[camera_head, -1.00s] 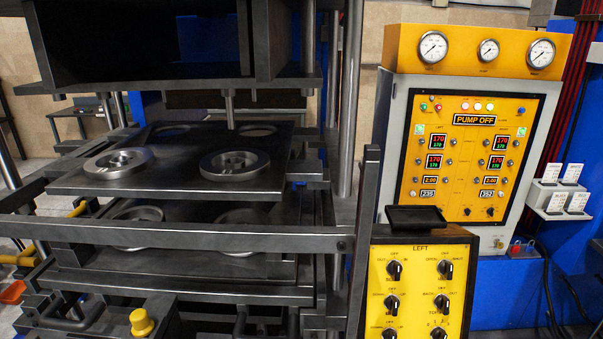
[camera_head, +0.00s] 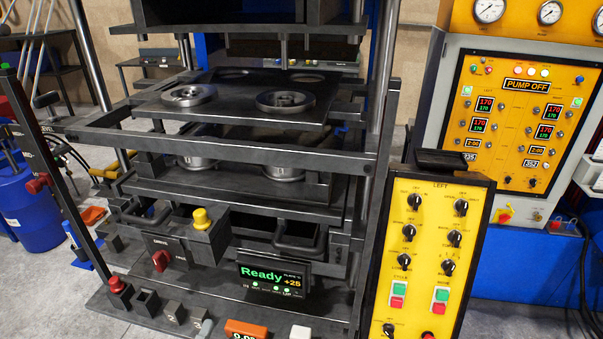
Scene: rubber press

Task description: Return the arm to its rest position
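My arm and gripper do not show in the head camera view. The rubber press (camera_head: 225,185) stands in the middle. Its upper plate (camera_head: 225,107) carries two round metal mould parts, one at left (camera_head: 187,95) and one at right (camera_head: 285,102). Further round parts sit on the level below, partly hidden by the front bar. The yellow control panel (camera_head: 427,250) labelled LEFT stands at the right of the press.
A display (camera_head: 273,280) reading "Ready" sits low on the press front. A yellow knob (camera_head: 202,219) and a red switch (camera_head: 160,261) are beside it. The rear cabinet (camera_head: 515,120) reads PUMP OFF. A blue drum (camera_head: 28,205) stands at left, with grey floor around it.

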